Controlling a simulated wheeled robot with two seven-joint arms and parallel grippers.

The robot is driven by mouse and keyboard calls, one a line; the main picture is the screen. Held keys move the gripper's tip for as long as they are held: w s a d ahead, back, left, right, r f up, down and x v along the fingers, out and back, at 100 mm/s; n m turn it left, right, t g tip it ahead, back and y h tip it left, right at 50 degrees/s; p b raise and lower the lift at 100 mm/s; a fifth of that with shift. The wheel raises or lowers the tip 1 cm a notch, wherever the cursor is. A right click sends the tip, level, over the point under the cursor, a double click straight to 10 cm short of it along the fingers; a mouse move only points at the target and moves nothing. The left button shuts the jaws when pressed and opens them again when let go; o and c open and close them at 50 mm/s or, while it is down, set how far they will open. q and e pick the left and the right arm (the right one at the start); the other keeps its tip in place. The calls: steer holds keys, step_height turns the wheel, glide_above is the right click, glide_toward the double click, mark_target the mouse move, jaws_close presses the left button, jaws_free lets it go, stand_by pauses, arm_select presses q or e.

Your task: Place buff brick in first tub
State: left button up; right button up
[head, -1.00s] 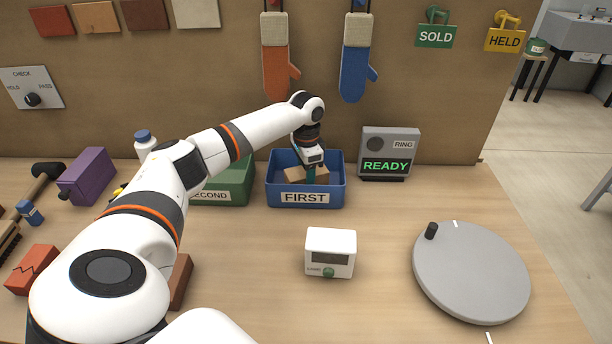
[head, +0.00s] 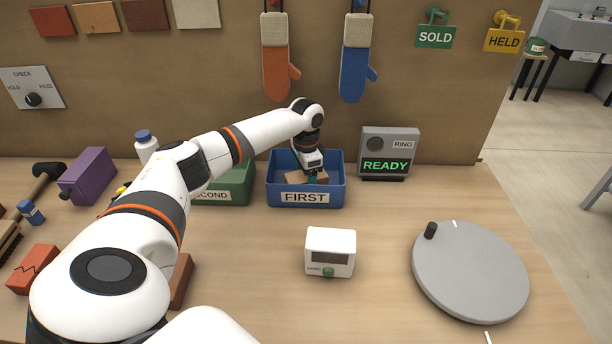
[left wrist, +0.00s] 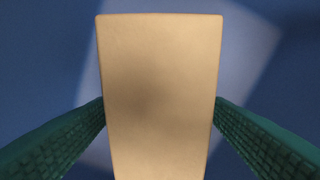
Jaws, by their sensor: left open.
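The buff brick (left wrist: 161,95) fills the middle of the left wrist view, with the blue tub floor behind it. In the head view the buff brick (head: 293,177) lies inside the blue tub labelled FIRST (head: 305,197), partly hidden by the tub's front wall and my gripper. My left gripper (head: 314,178) reaches down into this tub at the brick. Its green fingers (left wrist: 160,125) stand on either side of the brick and are open. A thin gap between fingers and brick is hard to make out. My right gripper is not in view.
The green tub labelled SECOND (head: 235,187) stands left of the blue one, partly behind my arm. A READY display (head: 388,153) stands to the right. A white timer box (head: 330,252) and a grey turntable (head: 470,272) are in front.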

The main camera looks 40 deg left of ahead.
arm_select(q)
step_height(320, 180, up, 12)
steer(key=shift+b, duration=0.4)
stand_by(0.6)
